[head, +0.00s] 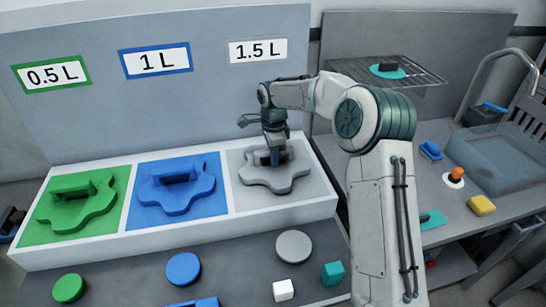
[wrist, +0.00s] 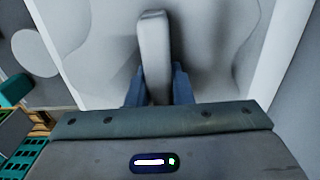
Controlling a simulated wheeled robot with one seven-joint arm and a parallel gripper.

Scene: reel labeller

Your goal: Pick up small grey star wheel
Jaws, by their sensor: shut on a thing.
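The grey star wheel (head: 287,180) is a flat lobed plate with an upright handle, in the grey compartment under the 1.5 L sign. My gripper (head: 271,158) comes down on it from above and is shut on its handle. In the wrist view, the pale handle (wrist: 154,45) stands between the two blue-grey fingers of my gripper (wrist: 158,88), and the wheel's lobed plate (wrist: 205,45) spreads behind it. The wheel looks level. I cannot tell whether it touches the compartment floor. My gripper hides part of the handle in the head view.
A green star wheel (head: 75,207) and a blue star wheel (head: 176,190) sit in the compartments to the left. A signboard (head: 200,100) rises behind. Round discs, a white cube (head: 284,290) and a teal block (head: 332,273) lie in front. A sink bench (head: 495,160) stands right.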

